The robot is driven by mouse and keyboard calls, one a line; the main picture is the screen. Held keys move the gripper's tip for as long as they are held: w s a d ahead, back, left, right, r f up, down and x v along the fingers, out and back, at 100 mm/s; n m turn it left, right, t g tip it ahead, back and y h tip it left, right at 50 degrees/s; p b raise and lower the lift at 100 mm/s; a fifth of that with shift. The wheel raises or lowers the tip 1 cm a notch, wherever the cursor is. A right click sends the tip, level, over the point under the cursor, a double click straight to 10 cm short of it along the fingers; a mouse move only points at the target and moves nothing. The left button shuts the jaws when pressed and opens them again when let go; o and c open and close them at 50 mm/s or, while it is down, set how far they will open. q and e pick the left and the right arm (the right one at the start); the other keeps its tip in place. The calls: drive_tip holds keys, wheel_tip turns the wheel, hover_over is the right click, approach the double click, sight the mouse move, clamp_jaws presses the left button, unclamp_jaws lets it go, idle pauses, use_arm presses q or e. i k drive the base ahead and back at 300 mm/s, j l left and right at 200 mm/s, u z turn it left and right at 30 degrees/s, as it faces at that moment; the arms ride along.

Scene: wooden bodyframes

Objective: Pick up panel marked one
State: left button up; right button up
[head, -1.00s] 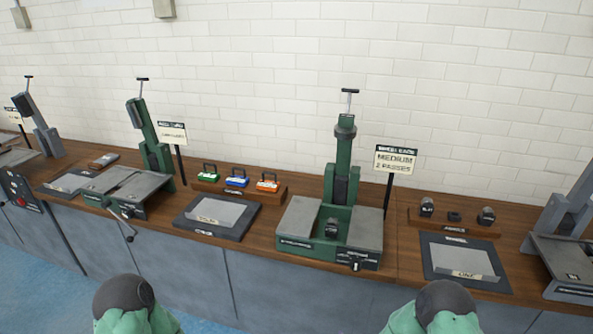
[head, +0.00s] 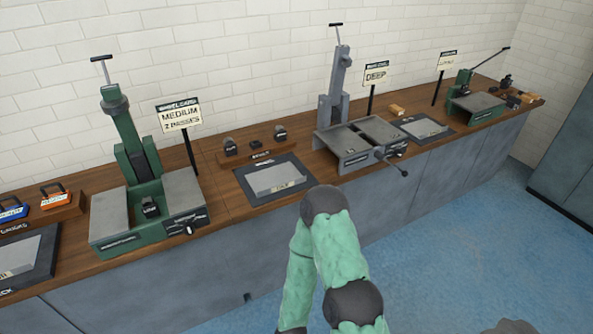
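A grey panel (head: 277,178) lies on a dark tray (head: 301,192) in the middle of the bench; its small pale front label is too blurred to read surely. Another grey panel (head: 18,255) lies on a dark tray at the left edge, partly cut off. A third grey panel (head: 422,127) lies on a dark mat farther right, its marking too small to read. I cannot tell which panel is marked one. Green and dark links of my arm show at the bottom middle. Neither gripper is in view.
A green press (head: 474,105) stands farther right. Blue floor (head: 470,240) lies clear before the bench.

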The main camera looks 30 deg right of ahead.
sight(269, 180)
drive_tip(key=z, duration=0.9)
